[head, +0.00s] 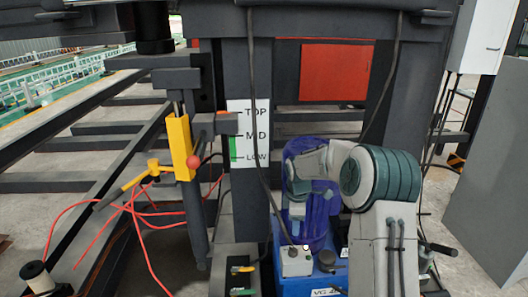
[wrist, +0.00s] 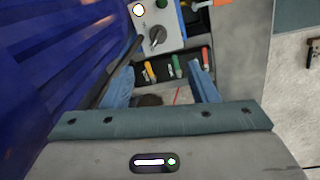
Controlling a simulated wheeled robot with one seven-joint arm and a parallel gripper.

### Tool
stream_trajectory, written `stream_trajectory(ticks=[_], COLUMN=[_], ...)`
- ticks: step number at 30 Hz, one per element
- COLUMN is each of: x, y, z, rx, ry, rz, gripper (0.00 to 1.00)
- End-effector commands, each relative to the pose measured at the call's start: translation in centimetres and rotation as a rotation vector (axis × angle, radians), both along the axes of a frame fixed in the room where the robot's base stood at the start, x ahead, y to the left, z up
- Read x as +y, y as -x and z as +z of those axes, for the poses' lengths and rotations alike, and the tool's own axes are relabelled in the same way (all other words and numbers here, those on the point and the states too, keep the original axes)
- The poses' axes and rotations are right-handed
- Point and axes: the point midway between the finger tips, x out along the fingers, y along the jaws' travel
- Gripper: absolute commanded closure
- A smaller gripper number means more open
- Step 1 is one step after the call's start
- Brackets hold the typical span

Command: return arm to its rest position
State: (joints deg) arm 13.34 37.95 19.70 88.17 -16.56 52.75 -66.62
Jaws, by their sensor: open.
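In the wrist view my gripper (wrist: 163,84) has its two blue fingers spread apart, with nothing held between them. Beyond the fingertips is a dark holder with red-orange and green tool handles (wrist: 177,66). In the head view my white and teal arm is folded at the right, in front of the machine frame. Its far links reach left beside a dark blue ribbed cylinder (head: 324,222). My gripper cannot be made out in the head view.
The blue cylinder's side (wrist: 45,60) fills the wrist view's left. A grey control box (wrist: 160,28) with a knob is near the fingers. A yellow lever bracket (head: 180,147), red cable (head: 141,238), level sign (head: 249,135) and dark post stand left of my arm.

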Motion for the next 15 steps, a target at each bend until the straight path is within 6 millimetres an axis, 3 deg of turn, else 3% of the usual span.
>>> stream_trajectory(ticks=[5, 15], x=[0.4, 0.4], y=[3.1, 13.0], z=[5.6, 16.1], rx=[-0.026, -0.096], ry=[0.021, 0.020], rz=[-0.126, -0.525], gripper=[0.47, 0.47])
